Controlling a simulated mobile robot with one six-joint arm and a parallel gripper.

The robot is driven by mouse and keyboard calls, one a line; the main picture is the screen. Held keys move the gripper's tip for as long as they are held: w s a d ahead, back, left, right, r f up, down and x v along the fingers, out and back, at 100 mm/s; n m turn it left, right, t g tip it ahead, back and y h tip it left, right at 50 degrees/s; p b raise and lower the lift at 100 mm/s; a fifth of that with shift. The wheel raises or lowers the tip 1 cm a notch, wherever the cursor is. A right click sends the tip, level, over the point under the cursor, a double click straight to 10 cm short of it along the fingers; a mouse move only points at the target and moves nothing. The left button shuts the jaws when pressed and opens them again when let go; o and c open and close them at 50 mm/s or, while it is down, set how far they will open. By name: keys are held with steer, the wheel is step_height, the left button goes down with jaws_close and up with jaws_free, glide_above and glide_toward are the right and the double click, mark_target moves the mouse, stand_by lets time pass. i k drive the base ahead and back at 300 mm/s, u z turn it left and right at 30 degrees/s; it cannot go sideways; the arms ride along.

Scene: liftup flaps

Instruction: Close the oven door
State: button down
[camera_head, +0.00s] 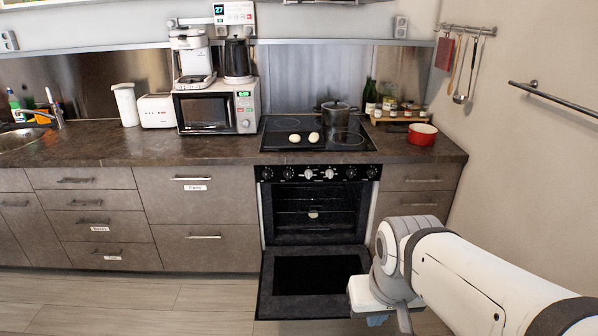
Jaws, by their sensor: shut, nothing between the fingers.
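The oven (314,206) is built into the counter below the cooktop, and its dark cavity with racks is exposed. The oven door (310,276) is folded down, dark with a black glass panel, and reaches out low toward me. My white arm comes in from the lower right. My gripper (388,320) is at the door's right side near the bottom of the picture, pointing down and shut with nothing held. Its fingers are partly hidden by the wrist and cut by the picture edge. I cannot tell whether it touches the door.
Drawers (200,225) left of the oven and drawers (412,187) on its right are shut. The wall on the right bears a towel rail (555,98). A pot (335,113) and a red bowl (422,134) stand above. Floor (150,300) is free left of the door.

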mark_target(308, 283)
steer(key=i, duration=0.9)
steer(key=z, duration=0.05)
